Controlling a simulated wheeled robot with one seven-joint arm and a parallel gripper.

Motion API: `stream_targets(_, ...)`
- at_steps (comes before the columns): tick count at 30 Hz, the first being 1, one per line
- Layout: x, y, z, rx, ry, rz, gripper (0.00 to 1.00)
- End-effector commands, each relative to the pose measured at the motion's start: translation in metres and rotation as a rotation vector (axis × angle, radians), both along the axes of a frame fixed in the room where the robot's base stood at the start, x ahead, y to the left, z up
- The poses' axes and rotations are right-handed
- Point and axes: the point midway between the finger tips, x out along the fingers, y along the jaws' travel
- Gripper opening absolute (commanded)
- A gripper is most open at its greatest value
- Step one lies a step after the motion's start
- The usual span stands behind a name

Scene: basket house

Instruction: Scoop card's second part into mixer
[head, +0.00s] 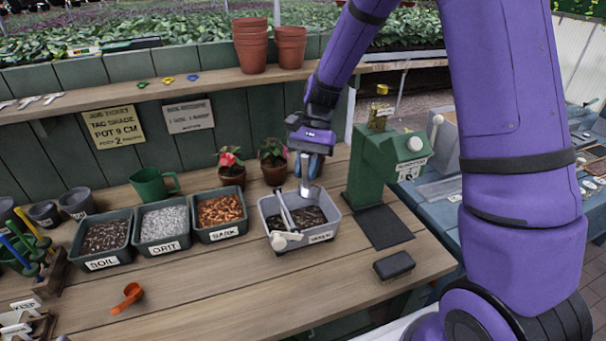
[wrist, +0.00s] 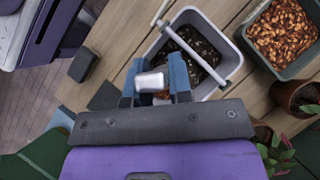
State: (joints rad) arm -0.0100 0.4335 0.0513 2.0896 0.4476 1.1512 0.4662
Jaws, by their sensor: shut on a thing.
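My gripper (head: 308,172) is over the tub's back right part, pointing down. Its blue fingers are shut on a pale grey scoop-like piece (head: 306,190), white in the wrist view (wrist: 150,82); a little orange-brown shows beside it there. Whether the piece touches the mix is unclear. The recipe card (head: 188,116) hangs on the back boards, its small lines unreadable. Bins of soil (head: 100,263), grit (head: 163,247) and bark (head: 222,233) stand left of the mixer.
An orange scoop (head: 127,297) lies on the bench front. A green machine (head: 385,165) stands right of the mixer, with a dark block (head: 394,265) in front. The front middle bench is clear.

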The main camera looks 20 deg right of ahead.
Motion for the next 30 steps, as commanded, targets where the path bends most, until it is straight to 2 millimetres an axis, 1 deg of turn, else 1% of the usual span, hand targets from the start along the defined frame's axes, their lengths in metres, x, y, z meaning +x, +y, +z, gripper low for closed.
stream_targets(1,0.005,-0.004,-0.001,0.033,0.04,-0.004,0.0)
stream_targets(9,0.022,-0.019,0.0,0.211,0.251,-0.002,0.0)
stream_targets(15,0.031,-0.026,0.001,0.296,0.352,-0.001,0.0)
stream_targets(21,0.034,-0.028,0.002,0.327,0.389,0.0,0.0)
stream_targets(30,0.033,-0.028,0.002,0.327,0.389,0.0,0.0)
